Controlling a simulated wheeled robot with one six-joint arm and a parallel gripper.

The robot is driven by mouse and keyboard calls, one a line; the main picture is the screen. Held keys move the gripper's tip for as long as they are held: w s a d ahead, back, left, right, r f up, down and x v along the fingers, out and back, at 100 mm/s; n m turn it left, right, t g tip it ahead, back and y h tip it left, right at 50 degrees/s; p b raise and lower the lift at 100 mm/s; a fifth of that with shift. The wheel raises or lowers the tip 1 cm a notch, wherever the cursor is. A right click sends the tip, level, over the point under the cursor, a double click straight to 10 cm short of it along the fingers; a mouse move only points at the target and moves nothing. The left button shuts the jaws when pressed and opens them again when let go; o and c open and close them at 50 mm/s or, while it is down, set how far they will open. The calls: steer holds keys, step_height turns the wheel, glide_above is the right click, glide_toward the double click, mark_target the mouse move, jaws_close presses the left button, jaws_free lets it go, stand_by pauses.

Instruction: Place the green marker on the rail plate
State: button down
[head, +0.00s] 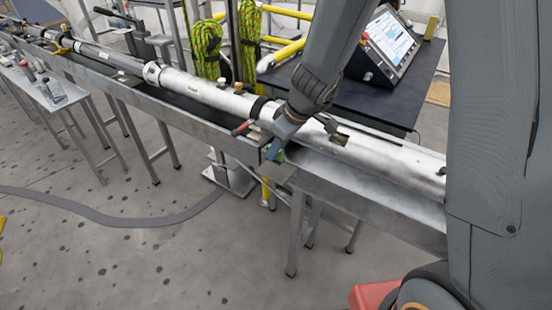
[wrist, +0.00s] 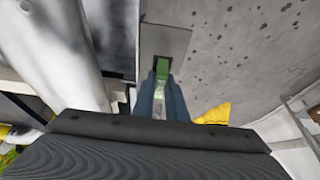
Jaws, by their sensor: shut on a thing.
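The green marker (wrist: 162,68) is held between the two fingers of my gripper (wrist: 162,80) in the wrist view. In the head view the marker (head: 277,154) shows as a small green patch at the tip of my gripper (head: 272,151). A flat grey plate (wrist: 166,40), seemingly the rail plate, lies just beyond and below the fingertips. It also shows in the head view (head: 279,173), on the edge of the metal rail. The marker overlaps the plate's near part in the wrist view; I cannot tell whether they touch. The fingers hide part of the marker.
A long silver tube (head: 205,90) runs along the metal trough (head: 350,183), close beside my gripper. A dark table with a tilted screen (head: 391,42) stands behind. A side bench (head: 50,95) with small items is at left. The speckled floor in front is mostly clear.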

mark_target(276, 159)
steer(key=shift+f+b, duration=0.3)
steer(key=shift+f, duration=1.55)
steer(key=shift+f, duration=0.1)
steer(key=c, duration=1.8)
jaws_free()
steer(key=shift+o, duration=0.2)
steer(key=shift+r, duration=0.2)
steer(key=v, duration=1.1)
steer(key=s+d+f+m+g+h, duration=0.1)
steer(key=s+d+m+h, duration=0.2)
steer(key=s+d+m, duration=0.7)
steer(key=s+d, duration=0.1)
steer(key=s, duration=0.1)
steer(key=shift+s+d+f+h, duration=0.15)
steer(key=shift+s+d+h, duration=0.15)
steer(key=shift+d, duration=0.05)
